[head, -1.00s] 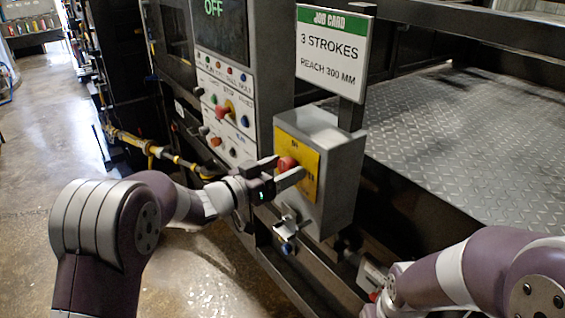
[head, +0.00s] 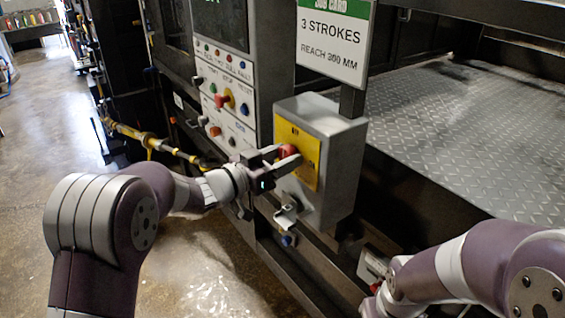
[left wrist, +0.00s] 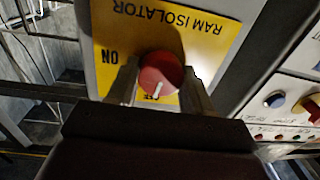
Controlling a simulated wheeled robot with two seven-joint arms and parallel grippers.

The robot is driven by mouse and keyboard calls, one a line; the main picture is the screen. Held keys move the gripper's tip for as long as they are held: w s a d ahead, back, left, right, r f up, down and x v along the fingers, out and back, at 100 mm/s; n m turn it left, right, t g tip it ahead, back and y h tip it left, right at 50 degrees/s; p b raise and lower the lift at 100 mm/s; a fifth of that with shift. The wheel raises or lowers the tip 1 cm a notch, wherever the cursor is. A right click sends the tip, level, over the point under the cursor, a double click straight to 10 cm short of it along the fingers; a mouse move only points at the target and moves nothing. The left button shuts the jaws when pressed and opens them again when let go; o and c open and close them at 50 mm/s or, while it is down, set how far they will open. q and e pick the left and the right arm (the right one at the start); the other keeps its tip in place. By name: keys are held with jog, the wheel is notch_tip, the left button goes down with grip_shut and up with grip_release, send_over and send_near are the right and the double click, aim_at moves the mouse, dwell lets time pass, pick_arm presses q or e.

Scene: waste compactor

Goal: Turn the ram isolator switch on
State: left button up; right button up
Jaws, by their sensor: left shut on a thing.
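The ram isolator is a grey box (head: 342,160) with a yellow plate (head: 308,172) on its front. A red round knob (head: 288,151) sits on the plate. My left gripper (head: 287,160) is shut on the knob, with a finger on either side of it. In the left wrist view the knob (left wrist: 160,74) lies between my fingertips, and the plate (left wrist: 205,50) reads RAM ISOLATOR upside down. ON is at the left of the knob; lettering below it is partly hidden. The knob's white mark points down, slightly left, toward that lettering. My right gripper is not clearly seen.
A control panel (head: 228,100) with several buttons stands left of the box. A job card sign (head: 333,45) reads 3 STROKES, REACH 300 MM. A small grey bracket (head: 287,213) projects below the box. A yellow pipe (head: 150,140) runs at left. A textured metal deck (head: 470,130) lies right.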

pick_arm(q)
jog(key=m+b, duration=0.3)
jog(key=b, duration=0.1)
jog(key=m+b, duration=0.8)
jog(key=shift+f+h, duration=0.25)
jog(key=shift+h, duration=0.05)
jog(key=m+b, duration=0.3)
jog(key=shift+m, duration=0.3)
jog(key=shift+r+m+h+b, duration=0.15)
jog(key=shift+m+h+b, duration=0.15)
jog(key=shift+m+b, duration=0.75)
jog(key=shift+m, duration=0.35)
jog(key=o, duration=1)
jog(key=shift+s+a, duration=0.1)
